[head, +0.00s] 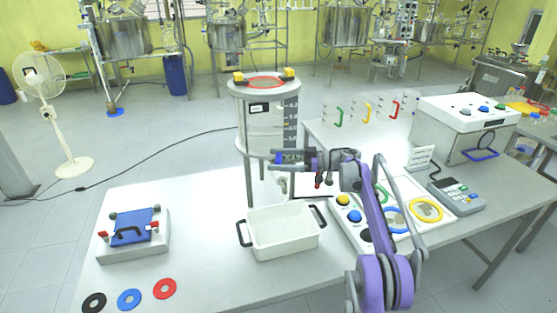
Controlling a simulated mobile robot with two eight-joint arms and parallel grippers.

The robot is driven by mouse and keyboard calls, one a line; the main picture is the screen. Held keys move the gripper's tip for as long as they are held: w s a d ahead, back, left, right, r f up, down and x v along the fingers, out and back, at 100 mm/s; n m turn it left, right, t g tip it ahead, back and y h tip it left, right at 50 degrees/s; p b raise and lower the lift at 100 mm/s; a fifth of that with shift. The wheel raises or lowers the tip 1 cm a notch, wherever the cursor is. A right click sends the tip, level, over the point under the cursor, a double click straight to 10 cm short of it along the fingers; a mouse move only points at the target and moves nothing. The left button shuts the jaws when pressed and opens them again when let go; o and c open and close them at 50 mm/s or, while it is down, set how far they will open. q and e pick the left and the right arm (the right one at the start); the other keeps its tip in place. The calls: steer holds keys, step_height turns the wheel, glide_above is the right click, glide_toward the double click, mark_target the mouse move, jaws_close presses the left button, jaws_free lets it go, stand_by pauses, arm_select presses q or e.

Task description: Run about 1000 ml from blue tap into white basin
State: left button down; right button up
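The white basin (285,246), a rectangular tub with black handles, stands on the table below and in front of the clear vessel (257,130). No liquid shows in it. The vessel is a tall cylinder with dark scale marks on its right side, held in a metal stand. The blue tap (278,158) shows as a small blue part at the vessel's lower front. My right gripper (284,159) reaches in from the right, its fingers pointing left at the blue tap. Whether they touch or grip it is too small to tell. My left gripper is out of view.
A white block with a blue plate (131,228) and coloured rings (129,299) lie at the left. A button panel (351,211), a yellow ring (426,209) and a keypad device (456,195) are at the right. The table between the blue plate and basin is clear.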

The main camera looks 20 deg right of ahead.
steer(key=v, duration=1)
steer(key=shift+d, duration=0.35)
steer(key=shift+s, duration=0.1)
stand_by(6.5)
